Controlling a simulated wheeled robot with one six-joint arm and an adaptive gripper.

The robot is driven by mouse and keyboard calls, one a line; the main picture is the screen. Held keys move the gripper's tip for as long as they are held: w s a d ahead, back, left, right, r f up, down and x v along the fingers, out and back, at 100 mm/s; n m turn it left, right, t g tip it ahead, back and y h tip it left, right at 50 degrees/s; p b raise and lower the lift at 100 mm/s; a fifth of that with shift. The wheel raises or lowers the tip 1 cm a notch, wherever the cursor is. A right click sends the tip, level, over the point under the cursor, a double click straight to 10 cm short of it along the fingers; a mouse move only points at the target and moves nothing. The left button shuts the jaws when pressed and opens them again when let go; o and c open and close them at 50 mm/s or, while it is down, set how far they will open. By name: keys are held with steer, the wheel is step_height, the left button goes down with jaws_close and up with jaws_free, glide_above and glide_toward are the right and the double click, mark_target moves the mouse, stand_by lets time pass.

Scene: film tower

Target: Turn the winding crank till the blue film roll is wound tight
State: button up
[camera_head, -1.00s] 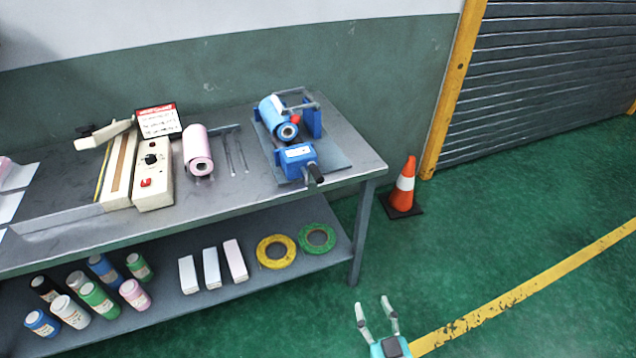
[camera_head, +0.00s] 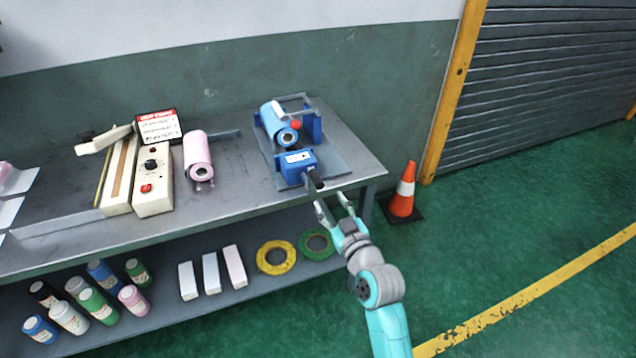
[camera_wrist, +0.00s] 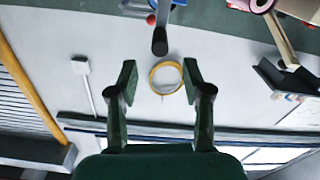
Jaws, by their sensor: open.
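The blue film roll (camera_head: 274,120) sits in a blue winder (camera_head: 298,166) on a grey plate at the table's right end. The winder's crank has a dark handle (camera_head: 316,181) pointing toward the table's front edge. My gripper (camera_head: 333,204) is open and empty, just in front of the table edge and slightly right of the handle, apart from it. In the wrist view, the dark crank handle (camera_wrist: 160,42) shows above the gap between my open fingers (camera_wrist: 160,82). The film's tightness cannot be told.
A pink roll (camera_head: 198,158) and a cream machine (camera_head: 152,182) stand left on the table (camera_head: 238,190). Bottles, boxes and tape rolls lie on the lower shelf (camera_head: 205,318). A traffic cone (camera_head: 404,190) stands right of the table. The floor at right is clear.

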mark_target(321, 187)
steer(key=x, duration=0.9)
jaws_close()
